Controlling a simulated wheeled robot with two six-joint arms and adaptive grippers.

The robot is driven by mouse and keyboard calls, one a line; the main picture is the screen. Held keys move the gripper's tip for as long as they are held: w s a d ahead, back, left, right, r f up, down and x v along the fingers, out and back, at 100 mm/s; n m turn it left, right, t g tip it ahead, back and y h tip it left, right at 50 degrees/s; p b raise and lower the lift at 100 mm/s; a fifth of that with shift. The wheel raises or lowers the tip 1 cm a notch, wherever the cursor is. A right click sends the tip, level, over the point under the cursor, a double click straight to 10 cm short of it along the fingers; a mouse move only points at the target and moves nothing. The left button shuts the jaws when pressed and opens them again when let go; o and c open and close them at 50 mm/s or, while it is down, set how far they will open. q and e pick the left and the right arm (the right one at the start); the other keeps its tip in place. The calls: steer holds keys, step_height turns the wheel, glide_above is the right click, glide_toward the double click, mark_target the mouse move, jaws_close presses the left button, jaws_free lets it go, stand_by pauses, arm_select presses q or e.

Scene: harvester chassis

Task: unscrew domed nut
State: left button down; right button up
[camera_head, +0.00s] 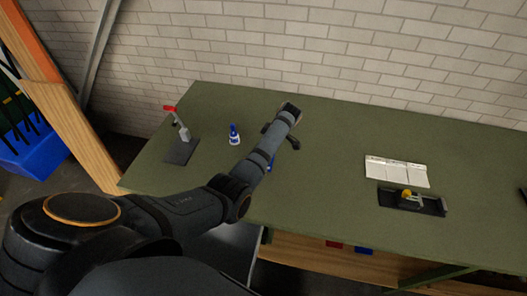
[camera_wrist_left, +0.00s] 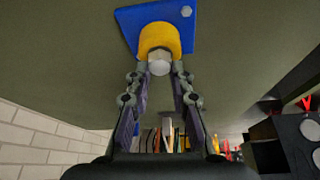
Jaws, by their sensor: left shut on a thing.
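In the left wrist view, a pale rounded nut (camera_wrist_left: 159,68) sits at the end of a yellow collar-like part (camera_wrist_left: 160,38) on a blue plate (camera_wrist_left: 130,19). My left gripper (camera_wrist_left: 161,73) is shut on this nut, with one fingertip on each side of it. The nut's far side is hidden by the yellow part. In the head view my left gripper (camera_head: 281,137) is over the green bench, and my arm hides most of the blue plate (camera_head: 271,163). My right gripper is in neither view.
The green workbench (camera_head: 330,195) holds a red-handled clamp (camera_head: 181,128) and a blue-and-white bottle (camera_head: 234,135) left of my gripper. A white panel (camera_head: 396,171) and a dark tray (camera_head: 425,207) with a yellow item lie at right. A brick wall (camera_head: 250,50) stands behind.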

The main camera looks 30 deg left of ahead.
arm_select(q)
steer(key=shift+n+g+b, duration=0.5)
steer(key=shift+n+b, duration=0.45)
steer(key=shift+n, duration=0.35)
steer(key=c, duration=1.4)
jaws_free()
steer(key=m+p, duration=0.2)
steer(key=p, duration=0.1)
steer(key=r+m+t+p, duration=0.1)
steer(key=m+p, duration=0.1)
steer(key=p, duration=0.1)
steer(key=shift+s, duration=0.1)
steer(key=shift+f+m+t+p, duration=0.25)
steer(key=shift+m+t+p, duration=0.15)
steer(key=shift+m, duration=0.1)
steer(key=shift+f, duration=0.2)
